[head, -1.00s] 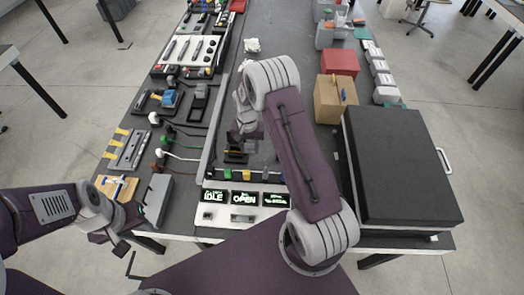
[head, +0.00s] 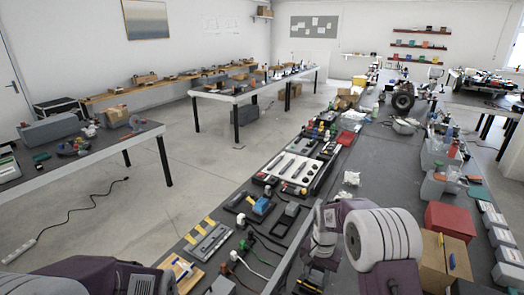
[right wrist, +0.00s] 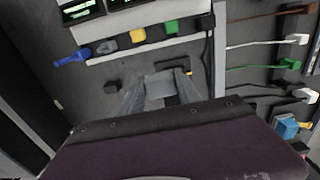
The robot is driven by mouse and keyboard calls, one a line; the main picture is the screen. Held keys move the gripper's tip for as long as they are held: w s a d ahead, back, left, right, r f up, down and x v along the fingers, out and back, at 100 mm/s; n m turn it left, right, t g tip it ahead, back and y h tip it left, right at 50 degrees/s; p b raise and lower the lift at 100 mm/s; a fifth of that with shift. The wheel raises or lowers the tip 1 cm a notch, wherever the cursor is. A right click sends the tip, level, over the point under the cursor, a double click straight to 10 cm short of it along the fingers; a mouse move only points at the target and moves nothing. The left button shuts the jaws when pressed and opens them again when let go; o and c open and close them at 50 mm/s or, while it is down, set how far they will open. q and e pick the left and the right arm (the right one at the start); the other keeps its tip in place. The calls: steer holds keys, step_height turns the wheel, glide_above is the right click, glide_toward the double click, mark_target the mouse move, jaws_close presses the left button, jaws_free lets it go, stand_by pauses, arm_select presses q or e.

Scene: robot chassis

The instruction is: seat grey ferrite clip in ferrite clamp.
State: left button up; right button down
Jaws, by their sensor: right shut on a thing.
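My right gripper (right wrist: 160,92) is shut on a grey block, which I take to be the grey ferrite clip (right wrist: 161,84); it shows between the two fingers in the right wrist view. A dark fixture with a yellow bit (right wrist: 187,70), possibly the ferrite clamp, lies just beyond the fingertips, partly hidden by them. The clip looks apart from it, but the gap is hard to judge. In the head view my right wrist (head: 325,232) hangs over the table and its fingertips are unclear. My left gripper is out of the head view.
A strip with blue (right wrist: 72,58), yellow (right wrist: 138,35) and green (right wrist: 171,26) pieces lies beyond the gripper. Cables and plugs (right wrist: 303,96) lie right of a rail. A red box (head: 449,220) stands at the right.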

steer(key=s+n, duration=0.6)
steer(key=s, duration=0.4)
steer(key=shift+d+r, duration=0.3)
steer(key=shift+d, duration=0.05)
